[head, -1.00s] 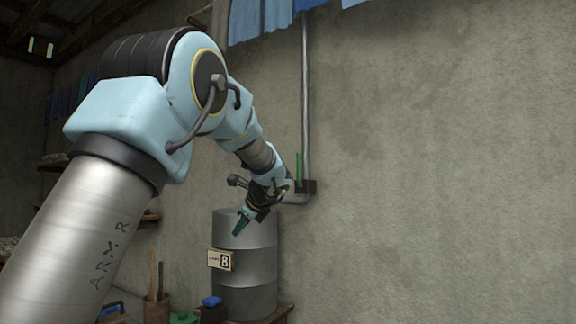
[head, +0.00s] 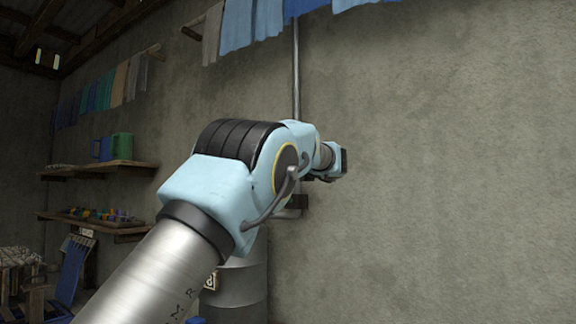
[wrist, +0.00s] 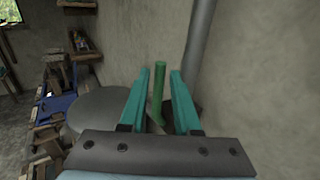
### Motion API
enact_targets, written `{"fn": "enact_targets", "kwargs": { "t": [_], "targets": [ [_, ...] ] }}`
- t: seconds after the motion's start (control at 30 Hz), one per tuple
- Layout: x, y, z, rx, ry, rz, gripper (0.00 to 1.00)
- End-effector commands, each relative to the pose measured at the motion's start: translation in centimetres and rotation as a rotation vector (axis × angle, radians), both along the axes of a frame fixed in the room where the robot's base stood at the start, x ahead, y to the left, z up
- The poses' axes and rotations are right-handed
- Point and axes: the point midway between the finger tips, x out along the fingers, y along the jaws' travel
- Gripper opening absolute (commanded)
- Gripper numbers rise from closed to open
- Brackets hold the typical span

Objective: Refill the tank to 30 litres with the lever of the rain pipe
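The green lever (wrist: 158,88) of the rain pipe stands upright in the wrist view. My gripper (wrist: 161,74) is open, with one teal finger on each side of the lever in the picture. I see no contact, and I cannot tell whether the lever is fully between the fingers or just beyond them. The grey rain pipe (wrist: 197,50) rises to the right of the lever; it also shows in the head view (head: 295,75). The tank (head: 240,287) is a grey drum, partly behind my arm. Its number sign (head: 211,281) is mostly covered and unreadable. My arm hides the lever there.
Shelves (head: 118,165) with mugs and small coloured items are on the left wall. Blue cloths (head: 245,22) hang above my arm. The bare wall (head: 440,160) lies close on the right. A cluttered bench (wrist: 48,125) shows at the left of the wrist view.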

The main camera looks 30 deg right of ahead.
Motion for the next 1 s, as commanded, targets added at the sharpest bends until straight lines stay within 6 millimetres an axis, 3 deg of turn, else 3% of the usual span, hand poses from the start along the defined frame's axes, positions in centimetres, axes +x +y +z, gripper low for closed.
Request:
{"fn": "enact_targets", "kwargs": {
  "t": [0.2, 0.57, 0.83, 1.0],
  "targets": [
    [2.5, -0.2, 0.1, 0.000, 0.001, 0.000, 0.31],
    [3.0, -0.2, -0.1, -0.001, 0.001, -0.001, 0.31],
    [3.0, -0.2, -0.1, -0.001, 0.001, 0.000, 0.02],
    [3.0, -0.2, -0.1, -0.001, 0.001, 0.000, 0.00]
  ]
}}
